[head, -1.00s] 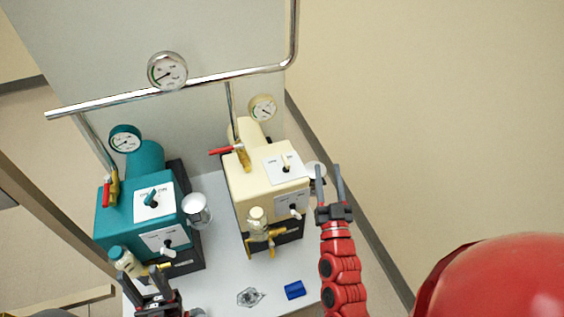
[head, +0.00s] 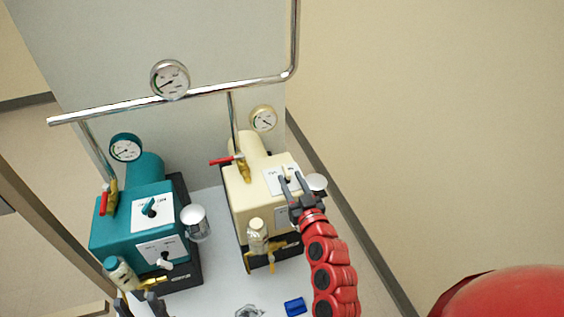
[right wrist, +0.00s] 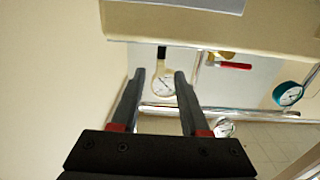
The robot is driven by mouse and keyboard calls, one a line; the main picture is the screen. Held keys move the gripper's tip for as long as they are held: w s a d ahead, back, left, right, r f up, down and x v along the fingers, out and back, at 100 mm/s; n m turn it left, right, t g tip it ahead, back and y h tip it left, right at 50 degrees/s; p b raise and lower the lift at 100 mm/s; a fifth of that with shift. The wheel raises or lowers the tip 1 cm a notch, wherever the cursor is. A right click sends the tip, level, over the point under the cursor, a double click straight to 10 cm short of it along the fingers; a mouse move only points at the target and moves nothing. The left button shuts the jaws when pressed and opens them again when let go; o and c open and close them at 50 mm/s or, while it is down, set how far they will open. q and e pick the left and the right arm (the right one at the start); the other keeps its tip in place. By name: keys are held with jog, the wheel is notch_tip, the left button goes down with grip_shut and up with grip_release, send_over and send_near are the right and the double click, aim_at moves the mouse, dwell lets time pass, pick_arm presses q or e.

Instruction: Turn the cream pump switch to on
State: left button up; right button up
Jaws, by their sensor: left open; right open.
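The cream pump (head: 247,197) stands on the white bench, right of the teal pump. Its switch lever (head: 287,173) is a small cream stick on a white label plate (head: 271,182) on the pump's top. My right gripper (head: 291,180) is open over this plate, its fingers appearing on either side of the lever; contact cannot be told. The gripper partly hides the plate. In the right wrist view its fingers (right wrist: 157,75) are apart with nothing visibly between them, and the cream pump body (right wrist: 180,30) fills the top. My left gripper (head: 138,298) is open at the bottom edge, partly cut off.
The teal pump (head: 120,235) has its own switch (head: 150,207). Red-handled valves, gauges and a steel pipe (head: 230,84) stand behind.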

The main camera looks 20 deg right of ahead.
jog(key=w+p, duration=0.1)
jog(key=w, duration=0.7)
jog(key=shift+a+p, duration=0.15)
jog(key=shift+p, duration=0.15)
grip_shut()
